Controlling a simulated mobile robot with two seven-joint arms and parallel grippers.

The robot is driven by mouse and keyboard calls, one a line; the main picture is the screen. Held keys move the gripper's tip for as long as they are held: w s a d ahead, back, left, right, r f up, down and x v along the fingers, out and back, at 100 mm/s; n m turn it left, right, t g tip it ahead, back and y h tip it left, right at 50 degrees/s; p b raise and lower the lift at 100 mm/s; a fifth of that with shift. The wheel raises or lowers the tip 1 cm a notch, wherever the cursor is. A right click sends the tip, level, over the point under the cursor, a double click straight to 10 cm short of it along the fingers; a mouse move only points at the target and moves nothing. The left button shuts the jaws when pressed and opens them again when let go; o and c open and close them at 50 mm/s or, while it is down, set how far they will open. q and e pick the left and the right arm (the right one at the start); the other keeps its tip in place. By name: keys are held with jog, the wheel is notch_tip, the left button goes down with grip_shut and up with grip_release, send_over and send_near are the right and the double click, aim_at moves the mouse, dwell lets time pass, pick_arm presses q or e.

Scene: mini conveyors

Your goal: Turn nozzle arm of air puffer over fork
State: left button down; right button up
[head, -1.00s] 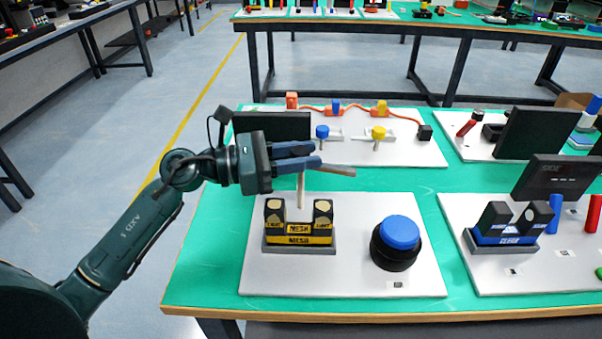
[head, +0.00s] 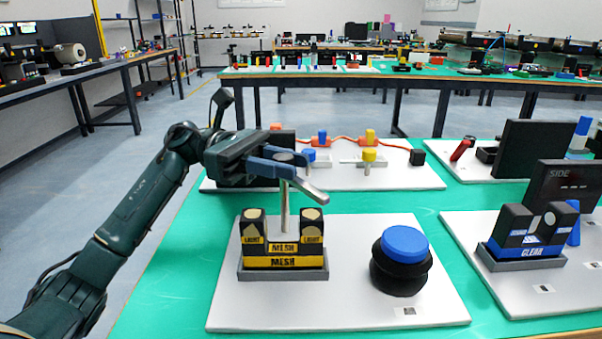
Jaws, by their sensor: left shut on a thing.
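The nozzle arm (head: 312,193) is a flat grey bar on top of a thin upright post (head: 285,212). It points toward the front right. The post rises behind the fork (head: 285,262), a black and yellow block marked MESH with two uprights and a grey base. My left gripper (head: 286,158) reaches in from the left at the top of the post. Its blue fingers are shut on the nozzle arm near the post, and they hide part of it. My right gripper is not in view.
A large blue button (head: 404,242) on a black base stands right of the fork on the white board (head: 350,300). A second fork marked CLEAR (head: 527,250) and a dark SIDE display (head: 570,182) stand further right. Another board with coloured knobs (head: 369,155) lies behind.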

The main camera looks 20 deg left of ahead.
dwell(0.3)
pick_arm(q)
jog(key=c, duration=1.1)
grip_release()
jog(key=shift+w+a, duration=0.15)
jog(key=shift+a, duration=1.75)
jog(key=shift+w+a, duration=0.15)
jog(key=shift+a, duration=1.7)
jog(key=shift+c, duration=0.2)
